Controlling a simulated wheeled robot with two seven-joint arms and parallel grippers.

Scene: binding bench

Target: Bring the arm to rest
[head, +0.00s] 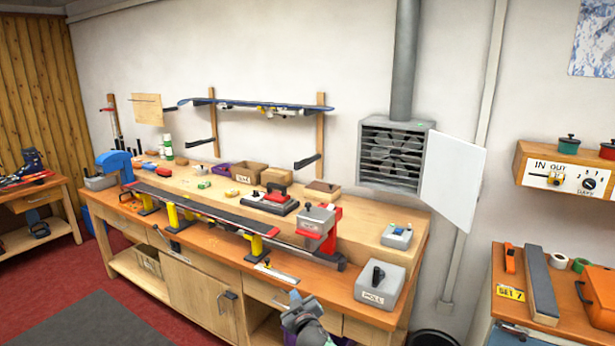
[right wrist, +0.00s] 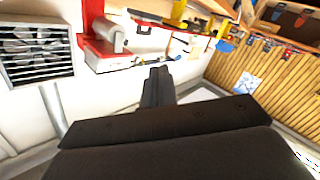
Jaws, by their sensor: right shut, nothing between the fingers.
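My right gripper (head: 295,298) shows at the bottom middle of the head view, in front of the bench's front edge. Its dark fingers (right wrist: 157,80) are shut together in the right wrist view, with nothing between them. Most of my right arm is cut off by the lower edge of the head view. My left gripper is not in view.
The wooden bench (head: 225,260) carries a long ski (head: 205,210) on yellow and red supports. A grey box (head: 381,283) stands at its front right corner, near my right gripper. Right of it is an orange-topped cabinet (head: 515,318). A vent's white door (head: 453,188) stands open.

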